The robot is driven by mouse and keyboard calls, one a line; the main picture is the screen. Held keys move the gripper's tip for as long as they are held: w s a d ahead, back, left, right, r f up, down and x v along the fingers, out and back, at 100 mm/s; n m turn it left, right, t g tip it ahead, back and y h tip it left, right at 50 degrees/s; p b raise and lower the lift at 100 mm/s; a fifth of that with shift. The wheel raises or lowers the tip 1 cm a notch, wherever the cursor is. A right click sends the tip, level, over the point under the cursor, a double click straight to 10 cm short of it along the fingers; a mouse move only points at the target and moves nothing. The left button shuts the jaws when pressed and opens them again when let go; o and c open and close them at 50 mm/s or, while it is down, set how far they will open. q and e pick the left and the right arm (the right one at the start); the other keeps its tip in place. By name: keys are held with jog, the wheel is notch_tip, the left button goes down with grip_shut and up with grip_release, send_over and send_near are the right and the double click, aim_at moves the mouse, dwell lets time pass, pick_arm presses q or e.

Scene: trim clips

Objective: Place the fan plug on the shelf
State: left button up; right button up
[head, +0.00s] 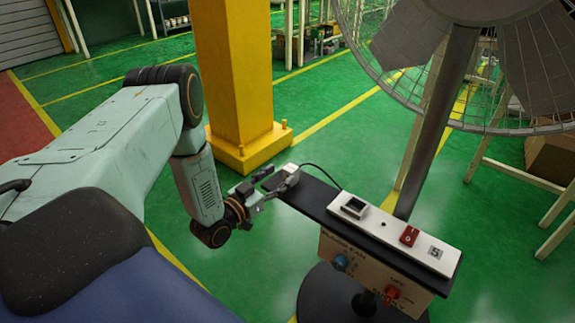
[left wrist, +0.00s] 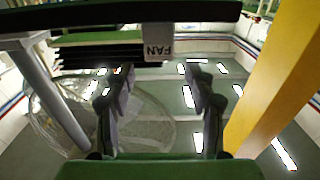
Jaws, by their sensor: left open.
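The fan plug (head: 289,170) is a small pale block at the left end of the dark, narrow shelf (head: 315,196) on top of the fan's control box. In the left wrist view a white block marked FAN upside down (left wrist: 158,44) shows against the dark shelf edge (left wrist: 60,17). My left gripper (head: 268,184) is at that left end, close to the plug. Its fingers (left wrist: 160,92) are spread in the left wrist view, with nothing between them, and the FAN block lies beyond the tips. Whether a finger touches the plug is unclear. My right gripper is not seen.
A white panel (head: 376,218) with a socket and a red switch lies along the shelf. A black cable (head: 322,172) runs from the plug end to it. The control box (head: 357,268) has knobs. The fan pole (head: 432,125) and yellow column (head: 232,75) stand behind.

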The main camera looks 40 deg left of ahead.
pick_arm(q)
jog(key=s+p, duration=0.1)
jog(key=s, duration=0.5)
jog(key=s+d+f+n+g, duration=0.1)
jog(key=s+d+f+g, duration=0.25)
jog(key=d+f, duration=0.2)
jog(key=s+d+f+g, duration=0.2)
jog(key=d+f+g, duration=0.2)
jog(key=d, duration=0.3)
jog(key=s+d+g, duration=0.2)
jog(key=s+g, duration=0.3)
jog(key=s, duration=0.7)
jog(key=s+d+g+y, duration=0.1)
jog(key=s+g, duration=0.4)
jog(key=s, duration=0.6)
jog(key=shift+s+d+f, duration=0.25)
jog(key=shift+s+d, duration=0.1)
jog(key=shift+d, duration=0.35)
jog(key=shift+g, duration=0.25)
notch_tip(320, 180, up, 4)
jog(key=p, duration=0.4)
jog(key=shift+r+p, duration=0.1)
jog(key=shift+p, duration=0.2)
jog(key=shift+c, duration=1.8)
jog(key=shift+w+d, duration=0.1)
jog(key=shift+w, duration=0.05)
